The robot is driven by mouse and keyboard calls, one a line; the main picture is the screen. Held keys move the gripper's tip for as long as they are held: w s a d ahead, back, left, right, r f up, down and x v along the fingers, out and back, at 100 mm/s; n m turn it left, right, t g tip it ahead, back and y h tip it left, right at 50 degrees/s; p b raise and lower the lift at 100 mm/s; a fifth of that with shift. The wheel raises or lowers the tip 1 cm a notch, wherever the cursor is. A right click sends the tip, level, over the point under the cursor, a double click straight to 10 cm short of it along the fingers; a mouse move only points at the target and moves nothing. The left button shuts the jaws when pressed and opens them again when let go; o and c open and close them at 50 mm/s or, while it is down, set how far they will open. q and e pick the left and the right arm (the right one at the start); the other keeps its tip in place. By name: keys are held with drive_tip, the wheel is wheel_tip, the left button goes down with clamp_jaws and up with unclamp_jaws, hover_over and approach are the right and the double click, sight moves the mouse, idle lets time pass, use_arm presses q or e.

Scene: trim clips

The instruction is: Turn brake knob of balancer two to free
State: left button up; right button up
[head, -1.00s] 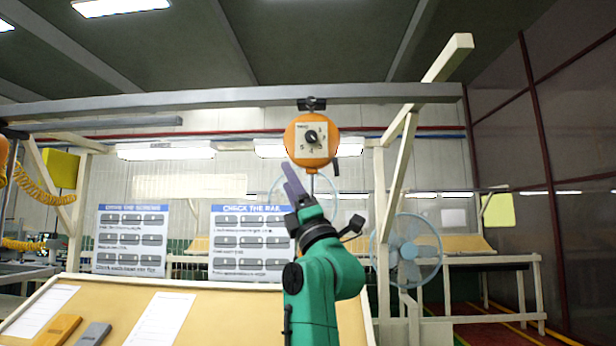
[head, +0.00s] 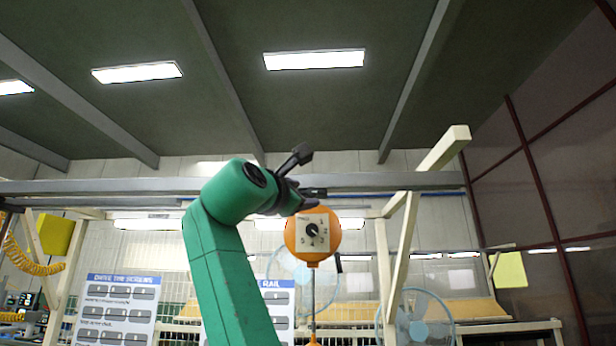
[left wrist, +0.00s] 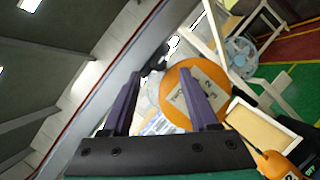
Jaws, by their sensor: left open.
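The orange round balancer (head: 291,240) hangs from the overhead rail in the head view. Its pale dial plate carries numbers and a black brake knob (head: 312,230); the knob's setting is too small to read. My left gripper (head: 312,192) is at the balancer's upper edge, its fingers mostly foreshortened. In the left wrist view the two purple fingers (left wrist: 158,76) are apart with nothing between them gripped. The balancer (left wrist: 170,104) is there behind the right finger, its plate marked 2. That finger covers part of the plate, and I cannot make out the knob. My right gripper is not in view.
A grey overhead rail (head: 375,181) runs across above the balancer, close to my gripper. A pale wooden post and brace (head: 400,250) stand to the right. A blue fan (head: 418,320) is lower right. Sign boards (head: 115,310) stand at lower left. An orange part (left wrist: 275,163) shows low right in the wrist view.

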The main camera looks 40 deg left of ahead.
sight(311, 194)
use_arm(q)
drive_tip(key=shift+w+a+r+p, duration=0.2)
drive_tip(key=shift+w+r+p, duration=0.2)
drive_tip(key=shift+w, duration=0.2)
drive_tip(key=shift+w+a+r+p, duration=0.2)
drive_tip(key=shift+w+r+p, duration=0.15)
drive_tip(key=shift+w, duration=0.25)
drive_tip(key=shift+w+a+f, duration=0.1)
drive_tip(key=shift+w, duration=0.1)
drive_tip(key=shift+w+f, duration=0.15)
drive_tip(key=shift+w, duration=0.05)
clamp_jaws()
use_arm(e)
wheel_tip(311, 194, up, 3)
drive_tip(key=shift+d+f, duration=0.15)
